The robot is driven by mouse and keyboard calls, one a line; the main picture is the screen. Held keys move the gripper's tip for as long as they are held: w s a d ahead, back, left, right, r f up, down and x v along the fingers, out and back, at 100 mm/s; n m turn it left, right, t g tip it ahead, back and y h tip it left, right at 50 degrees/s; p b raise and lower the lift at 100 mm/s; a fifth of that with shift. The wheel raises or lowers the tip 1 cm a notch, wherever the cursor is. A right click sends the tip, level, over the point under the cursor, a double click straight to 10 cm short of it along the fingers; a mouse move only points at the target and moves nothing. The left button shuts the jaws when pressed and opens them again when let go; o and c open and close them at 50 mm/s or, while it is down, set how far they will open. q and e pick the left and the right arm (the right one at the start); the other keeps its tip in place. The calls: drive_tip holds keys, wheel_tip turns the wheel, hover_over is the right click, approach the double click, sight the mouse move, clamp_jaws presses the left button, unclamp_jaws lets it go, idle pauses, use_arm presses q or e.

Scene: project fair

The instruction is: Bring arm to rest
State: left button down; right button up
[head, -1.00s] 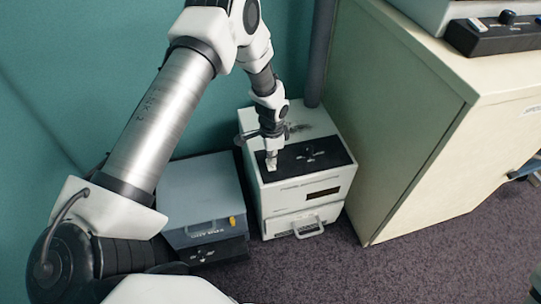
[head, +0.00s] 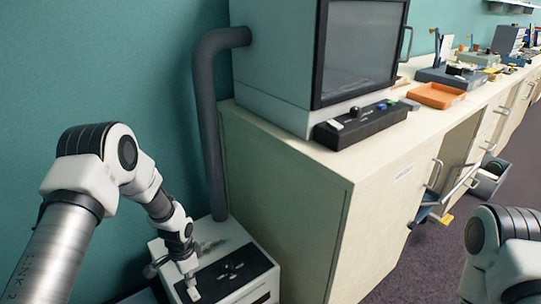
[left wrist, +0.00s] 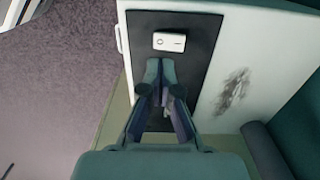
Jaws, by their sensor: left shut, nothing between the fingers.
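My left arm comes in from the left in the head view and reaches down to a white box-shaped unit (head: 262,277) on the floor. My left gripper (head: 191,284) is at the black panel (head: 232,268) on the unit's top. In the left wrist view the gripper (left wrist: 160,66) is shut and empty, its tips just short of a white rocker switch (left wrist: 169,42) on the black panel (left wrist: 205,65). I cannot tell whether the tips touch the panel. My right gripper is not in view; part of my right arm shows at the lower right.
A cream cabinet (head: 285,205) stands right beside the unit. On it are an enclosure with a dark window (head: 360,45), a black control box (head: 362,122) and an orange tray (head: 436,95). A grey duct (head: 208,120) runs down behind the unit. A drawer (head: 460,185) stands open farther right.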

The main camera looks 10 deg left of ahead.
use_arm(q)
drive_tip(key=shift+m+g, duration=0.3)
drive_tip(key=shift+g, duration=0.5)
drive_tip(key=s+f, duration=0.1)
drive_tip(key=s, duration=0.1)
drive_tip(key=s+d+f, duration=0.2)
drive_tip(key=s+f, duration=0.1)
drive_tip(key=shift+s, duration=0.3)
drive_tip(key=s+d+f+n, duration=0.1)
drive_tip(key=s+d+n, duration=0.25)
drive_tip(key=s, duration=0.95)
drive_tip(key=s+d+f+n, duration=0.1)
drive_tip(key=s+d+n, duration=0.25)
drive_tip(key=s, duration=0.85)
wheel_tip(320, 180, up, 14)
drive_tip(key=w+n+t+p, duration=0.1)
drive_tip(key=w+n+p, duration=0.1)
drive_tip(key=p, duration=1.2)
drive_tip(key=shift+w+a+r+t+p, duration=0.2)
drive_tip(key=shift+w+a+t+p, duration=0.05)
drive_tip(key=shift+t+p, duration=0.05)
